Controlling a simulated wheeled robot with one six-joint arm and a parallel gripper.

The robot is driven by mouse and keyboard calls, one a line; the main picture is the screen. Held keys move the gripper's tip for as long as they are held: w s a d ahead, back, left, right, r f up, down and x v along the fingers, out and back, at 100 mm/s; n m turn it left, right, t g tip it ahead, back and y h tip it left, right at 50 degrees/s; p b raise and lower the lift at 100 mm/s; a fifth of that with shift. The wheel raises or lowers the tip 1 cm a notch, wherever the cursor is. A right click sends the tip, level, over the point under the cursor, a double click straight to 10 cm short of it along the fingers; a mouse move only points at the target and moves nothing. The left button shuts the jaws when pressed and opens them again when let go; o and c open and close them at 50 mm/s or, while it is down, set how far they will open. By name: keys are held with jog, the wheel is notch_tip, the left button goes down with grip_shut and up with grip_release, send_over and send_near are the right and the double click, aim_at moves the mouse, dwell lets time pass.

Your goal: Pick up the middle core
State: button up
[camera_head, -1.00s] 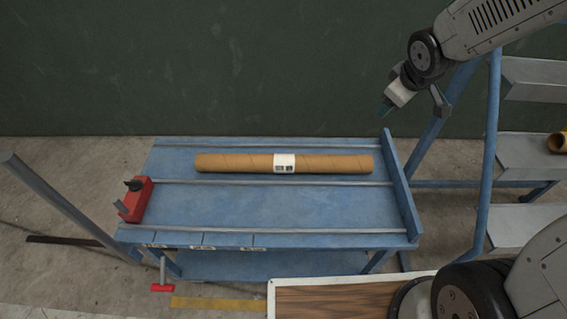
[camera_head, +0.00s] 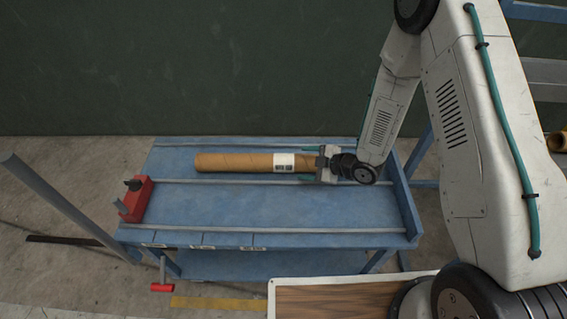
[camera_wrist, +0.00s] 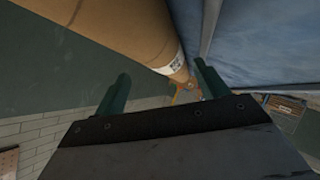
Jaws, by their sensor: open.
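The only core in view is a brown cardboard tube (camera_head: 235,162) with a white label (camera_head: 284,162). It lies lengthwise near the back of the blue rack (camera_head: 270,205). My gripper (camera_head: 309,164) is open at the tube's right part, just right of the label, with a green finger on the back side and another on the front. The tube's right end is hidden behind my gripper and arm. In the wrist view the tube (camera_wrist: 125,25) runs from the upper left down between the two green fingers (camera_wrist: 161,74). I cannot tell whether they touch it.
A red block (camera_head: 137,200) stands at the rack's left end, and a raised blue plate (camera_head: 404,200) closes its right end. A grey post (camera_head: 60,205) leans at the left. The rack's front lane is clear.

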aim_at(293, 163)
jog(key=x, duration=0.6)
jog(key=shift+s+a+r, duration=0.15)
jog(key=shift+s+a, duration=0.2)
jog(key=shift+a, duration=0.1)
jog(key=shift+w+a+f, duration=0.25)
jog(key=shift+a, duration=0.1)
jog(key=c, duration=1.2)
